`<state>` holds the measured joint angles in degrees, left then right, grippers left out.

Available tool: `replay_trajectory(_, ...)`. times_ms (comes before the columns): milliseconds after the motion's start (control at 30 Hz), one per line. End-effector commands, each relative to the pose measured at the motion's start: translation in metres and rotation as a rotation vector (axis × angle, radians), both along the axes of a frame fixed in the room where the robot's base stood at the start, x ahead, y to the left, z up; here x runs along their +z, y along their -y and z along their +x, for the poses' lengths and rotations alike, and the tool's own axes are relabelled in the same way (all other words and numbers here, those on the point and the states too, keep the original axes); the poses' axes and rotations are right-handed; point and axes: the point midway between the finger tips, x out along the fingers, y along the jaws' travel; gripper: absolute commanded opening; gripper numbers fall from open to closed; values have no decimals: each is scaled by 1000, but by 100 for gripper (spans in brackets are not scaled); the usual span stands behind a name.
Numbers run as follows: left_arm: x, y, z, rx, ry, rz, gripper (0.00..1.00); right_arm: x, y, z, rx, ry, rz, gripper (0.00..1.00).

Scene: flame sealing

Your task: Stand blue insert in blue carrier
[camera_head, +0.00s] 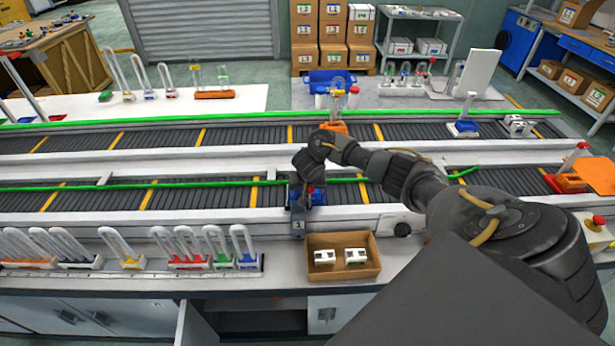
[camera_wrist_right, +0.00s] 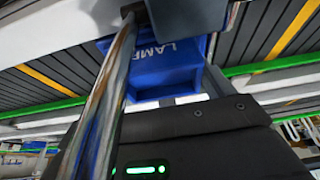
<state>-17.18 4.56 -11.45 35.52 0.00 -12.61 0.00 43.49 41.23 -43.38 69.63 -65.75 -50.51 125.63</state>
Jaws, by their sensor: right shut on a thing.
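The blue carrier (camera_head: 318,197) sits on the front conveyor, partly hidden behind my right gripper (camera_head: 304,190). In the right wrist view, a blue block lettered LAMP (camera_wrist_right: 165,65), apparently this carrier, lies beyond the gripper. A long clear glass piece (camera_wrist_right: 98,105) with blue tints runs from the jaw at the top to the lower left. It appears to be the held insert; my right gripper is shut on it. Its lower end and any contact with the carrier are hidden. My left gripper is not in view.
An open cardboard box (camera_head: 343,272) with two white pieces stands just in front. A rack (camera_head: 150,270) of glass U-tubes on coloured bases is at the front left. An orange carrier (camera_head: 335,128) is on the rear conveyor. Green rails (camera_head: 130,187) edge the belts.

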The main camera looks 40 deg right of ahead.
Motion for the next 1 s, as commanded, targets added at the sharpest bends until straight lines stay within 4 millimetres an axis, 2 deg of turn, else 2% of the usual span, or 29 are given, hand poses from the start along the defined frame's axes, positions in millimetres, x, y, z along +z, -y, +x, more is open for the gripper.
replay_trajectory(167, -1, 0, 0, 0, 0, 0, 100, -4, 0, -1, 0, -4, -1, 48)
replay_trajectory(200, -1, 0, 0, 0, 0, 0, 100, -3, 0, -1, 0, -4, -1, 84)
replay_trajectory(333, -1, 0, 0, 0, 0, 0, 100, -4, 1, -2, -1, -5, -1, 100)
replay_trajectory(567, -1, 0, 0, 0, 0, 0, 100, -4, 1, -3, 0, -6, -2, 100)
replay_trajectory(667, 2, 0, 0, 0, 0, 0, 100, 2, -1, -4, 0, -7, -1, 100)
replay_trajectory(767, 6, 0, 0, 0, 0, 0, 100, 17, -5, -7, 2, -4, 0, 100)
replay_trajectory(933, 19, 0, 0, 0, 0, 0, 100, 55, -14, -18, 4, 0, -1, 100)
replay_trajectory(1000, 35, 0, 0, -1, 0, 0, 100, 75, -18, -22, 4, 1, -2, 100)
